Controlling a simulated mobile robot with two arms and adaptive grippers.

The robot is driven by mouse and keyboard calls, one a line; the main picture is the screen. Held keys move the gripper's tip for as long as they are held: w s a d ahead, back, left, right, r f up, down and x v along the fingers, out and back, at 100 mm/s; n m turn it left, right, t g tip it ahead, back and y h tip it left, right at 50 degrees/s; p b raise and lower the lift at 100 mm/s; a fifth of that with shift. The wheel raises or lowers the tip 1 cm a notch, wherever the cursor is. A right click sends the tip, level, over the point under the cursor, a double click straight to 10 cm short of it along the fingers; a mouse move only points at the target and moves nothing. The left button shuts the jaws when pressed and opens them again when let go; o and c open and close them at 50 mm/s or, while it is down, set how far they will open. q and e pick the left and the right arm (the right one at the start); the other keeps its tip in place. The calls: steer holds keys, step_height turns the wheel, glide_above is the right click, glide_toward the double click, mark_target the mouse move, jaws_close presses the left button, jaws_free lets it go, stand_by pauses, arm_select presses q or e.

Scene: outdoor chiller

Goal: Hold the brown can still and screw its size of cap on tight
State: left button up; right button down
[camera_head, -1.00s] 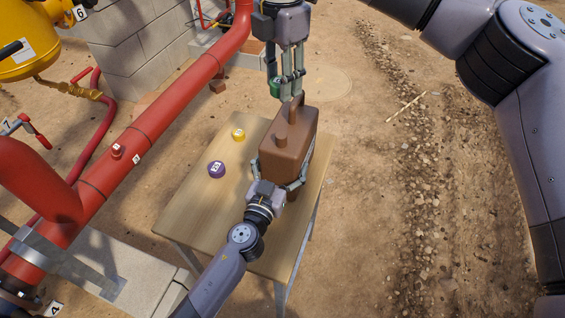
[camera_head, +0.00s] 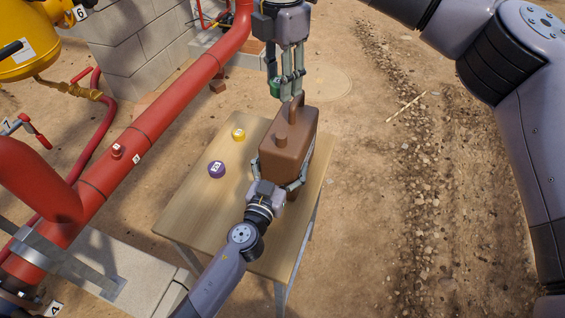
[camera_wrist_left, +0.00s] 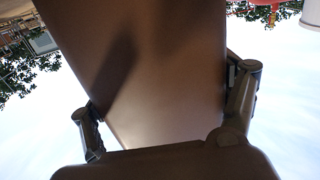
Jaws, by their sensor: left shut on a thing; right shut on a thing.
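The brown can (camera_head: 287,150) stands upright on the wooden table (camera_head: 200,205). My left gripper (camera_head: 278,185) is shut around its near lower part; in the left wrist view the can's brown body (camera_wrist_left: 150,75) fills the space between the two fingers. My right gripper (camera_head: 288,86) is shut above the can, pointing down, with a green cap (camera_head: 275,88) at its fingers. The green cap is apart from the can's spout, slightly above and left of the can's top. A purple cap (camera_head: 216,169) and a yellow cap (camera_head: 238,134) lie on the table left of the can.
A thick red pipe (camera_head: 140,130) runs diagonally past the table's left side. A concrete block wall (camera_head: 135,50) and a yellow tank (camera_head: 30,50) stand at the back left. Open sandy ground with gravel lies to the right. The table's front left part is bare.

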glide_toward(281, 134)
stand_by(0.5)
steer(key=shift+f, duration=2.85)
steer(key=shift+f, duration=0.1)
steer(key=shift+f, duration=1.1)
steer(key=shift+d, duration=0.1)
